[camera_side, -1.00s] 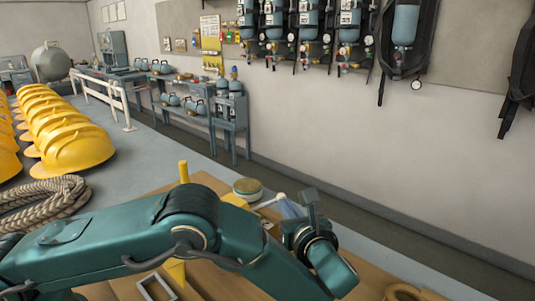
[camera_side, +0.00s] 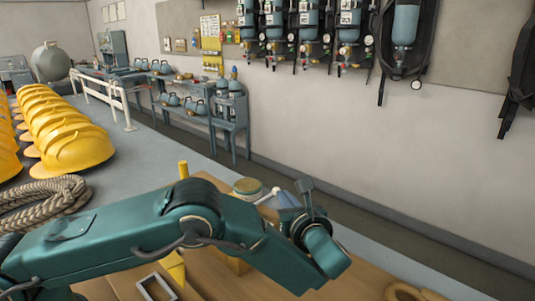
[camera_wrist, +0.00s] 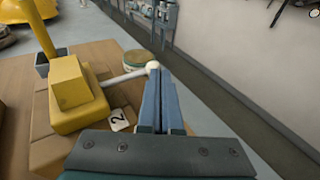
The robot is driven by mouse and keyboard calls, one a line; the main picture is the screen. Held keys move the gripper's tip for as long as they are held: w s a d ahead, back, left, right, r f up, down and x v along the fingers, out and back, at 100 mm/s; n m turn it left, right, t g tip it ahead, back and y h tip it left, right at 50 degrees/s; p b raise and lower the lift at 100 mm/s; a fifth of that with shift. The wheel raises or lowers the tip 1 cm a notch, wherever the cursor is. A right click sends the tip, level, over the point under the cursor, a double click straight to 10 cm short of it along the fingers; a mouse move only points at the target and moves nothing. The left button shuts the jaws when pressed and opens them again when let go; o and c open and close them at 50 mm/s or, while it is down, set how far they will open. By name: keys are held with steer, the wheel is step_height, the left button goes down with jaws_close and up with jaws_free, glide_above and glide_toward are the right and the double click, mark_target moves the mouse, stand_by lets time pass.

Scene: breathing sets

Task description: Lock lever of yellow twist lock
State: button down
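The yellow twist lock (camera_wrist: 72,92) is a blocky yellow body on the brown worktop in the wrist view. Its pale lever (camera_wrist: 122,77) sticks out to the right and ends in a white ball knob (camera_wrist: 153,66). My gripper (camera_wrist: 160,85) has its two blue fingers close together, with only a thin seam between them. The knob appears at their tips; I cannot tell whether they touch it. In the side view my arm hides much of the lock, and the lever (camera_side: 268,195) shows beside my gripper (camera_side: 284,200).
A yellow post (camera_wrist: 43,30) rises left of the lock near a dark square socket (camera_wrist: 42,66). A round tin (camera_wrist: 135,60) stands behind the lever. Yellow helmets (camera_side: 70,148) and coiled rope (camera_side: 40,200) are at left.

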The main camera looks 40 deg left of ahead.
mark_target(271, 194)
steer(key=shift+w+a, duration=0.35)
steer(key=shift+a, duration=0.4)
steer(key=shift+w+a, duration=0.35)
steer(key=shift+a, duration=0.4)
steer(key=shift+w+a, duration=0.35)
steer(key=shift+a, duration=0.4)
steer(key=shift+n+g+y, duration=0.6)
steer(key=shift+n+g, duration=0.2)
steer(key=shift+g, duration=0.1)
steer(key=shift+a, duration=2.15)
steer(key=shift+v, duration=2.55)
steer(key=shift+a, duration=0.1)
